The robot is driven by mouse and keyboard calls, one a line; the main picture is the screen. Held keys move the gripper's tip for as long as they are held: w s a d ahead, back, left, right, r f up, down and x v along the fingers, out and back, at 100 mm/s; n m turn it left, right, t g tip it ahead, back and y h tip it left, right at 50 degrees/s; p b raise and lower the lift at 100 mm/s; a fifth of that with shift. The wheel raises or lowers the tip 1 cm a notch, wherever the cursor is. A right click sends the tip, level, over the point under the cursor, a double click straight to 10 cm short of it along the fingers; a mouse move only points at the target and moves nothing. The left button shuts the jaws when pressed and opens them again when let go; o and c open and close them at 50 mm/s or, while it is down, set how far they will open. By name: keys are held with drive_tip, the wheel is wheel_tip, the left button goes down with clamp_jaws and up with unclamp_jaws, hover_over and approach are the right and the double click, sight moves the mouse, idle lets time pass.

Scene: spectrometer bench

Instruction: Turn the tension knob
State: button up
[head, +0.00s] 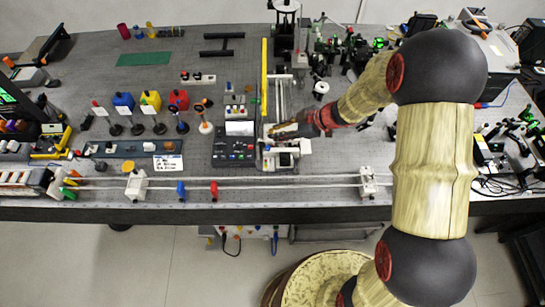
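My gripper (276,131) is at the end of my arm, which reaches in from the right. It is low over a white device (283,153) near the front middle of the bench, its fingers pointing left. The fingers are too small to show whether they are apart or touch anything. I cannot make out a tension knob for certain. A long string rig runs along the front edge, with a white post at the left (136,186) and another at the right (368,182). A blue slider (181,190) and a red slider (213,190) stand between them.
A grey box with a white screen (239,128) stands just left of my gripper. A yellow bar (264,78) lies behind it. Optics and cables crowd the right. Bare bench (320,150) shows right of the white device.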

sight(268, 147)
drive_tip(key=s+f+m+t+b, duration=0.1)
drive_tip(key=m+b, duration=0.1)
drive_tip(key=s+m+t+h+b, duration=0.1)
drive_tip(key=s+m+b, duration=0.1)
drive_tip(key=s+f+m+h+b, duration=0.1)
drive_tip(key=s+m+b, duration=0.1)
drive_tip(key=shift+s+d+f+m+t, duration=0.15)
drive_tip(key=shift+d+f+m+t, duration=0.15)
drive_tip(key=shift+d+t, duration=0.1)
drive_tip(key=shift+w+d+f, duration=0.1)
drive_tip(key=shift+w+d, duration=0.15)
drive_tip(key=shift+w+a+f+m, duration=0.15)
drive_tip(key=shift+w+f+m, duration=0.05)
drive_tip(key=shift+f+m, duration=0.1)
drive_tip(key=b+x, duration=0.3)
drive_tip(key=x, duration=0.4)
drive_tip(key=shift+f, duration=0.1)
drive_tip(key=shift+c, duration=0.9)
drive_tip(key=c, duration=0.4)
clamp_jaws()
